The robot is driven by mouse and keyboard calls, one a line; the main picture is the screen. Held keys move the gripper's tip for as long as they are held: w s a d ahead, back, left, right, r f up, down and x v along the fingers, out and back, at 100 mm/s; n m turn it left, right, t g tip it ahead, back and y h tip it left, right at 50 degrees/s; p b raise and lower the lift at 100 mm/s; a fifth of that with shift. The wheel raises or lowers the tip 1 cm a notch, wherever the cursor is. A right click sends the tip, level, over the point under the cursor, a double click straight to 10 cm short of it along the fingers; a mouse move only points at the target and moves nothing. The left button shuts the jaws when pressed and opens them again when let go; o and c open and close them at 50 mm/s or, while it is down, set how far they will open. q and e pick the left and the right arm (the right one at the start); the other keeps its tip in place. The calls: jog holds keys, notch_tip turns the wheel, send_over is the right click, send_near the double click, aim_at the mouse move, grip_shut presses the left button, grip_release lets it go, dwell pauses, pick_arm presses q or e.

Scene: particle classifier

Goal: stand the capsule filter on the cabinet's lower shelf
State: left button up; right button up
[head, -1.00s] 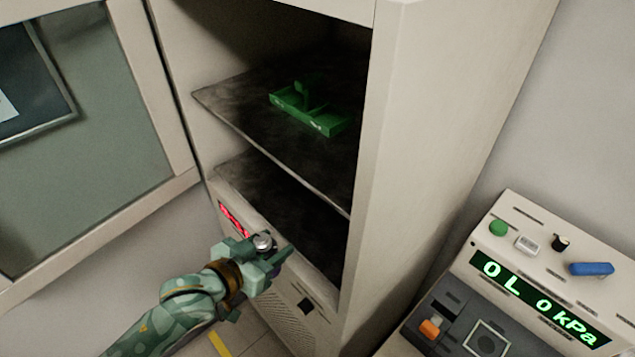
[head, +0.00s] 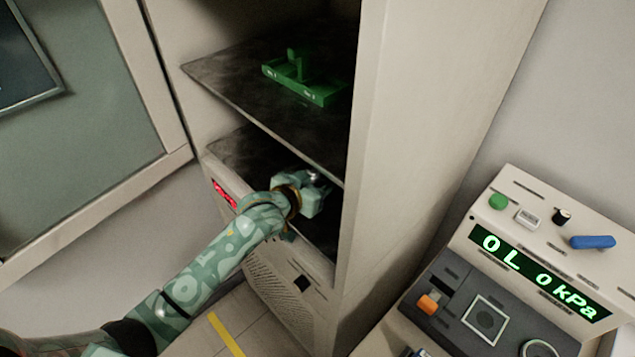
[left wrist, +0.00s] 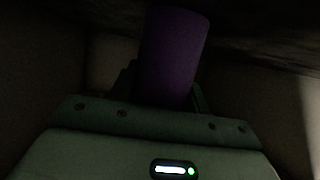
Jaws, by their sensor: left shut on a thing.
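The capsule filter (left wrist: 175,55) shows as a dark purple cylinder in the left wrist view, upright between the fingers of my left gripper. In the head view my left gripper (head: 312,190) reaches into the cabinet (head: 400,120), over the lower shelf (head: 237,150) and below the upper shelf. It is shut on the filter. A small pale metal part (head: 314,176) shows at the gripper. Whether the filter's base touches the shelf is hidden by the gripper and the dark. My right gripper is not in view.
A green bracket-like holder (head: 305,84) sits on the upper shelf (head: 225,72), whose front edge is close above my left gripper. The cabinet door (head: 95,130) stands open at the left. A control panel (head: 535,270) reading 0 L 0 kPa is at the right.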

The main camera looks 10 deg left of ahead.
pick_arm(q)
jog(key=shift+r, duration=0.1)
jog(key=o, duration=1.4)
jog(key=shift+f, duration=0.2)
jog(key=shift+c, duration=0.2)
jog(key=shift+r, duration=0.25)
jog(key=p+v, duration=0.2)
jog(key=v, duration=1)
jog(key=shift+p, duration=0.4)
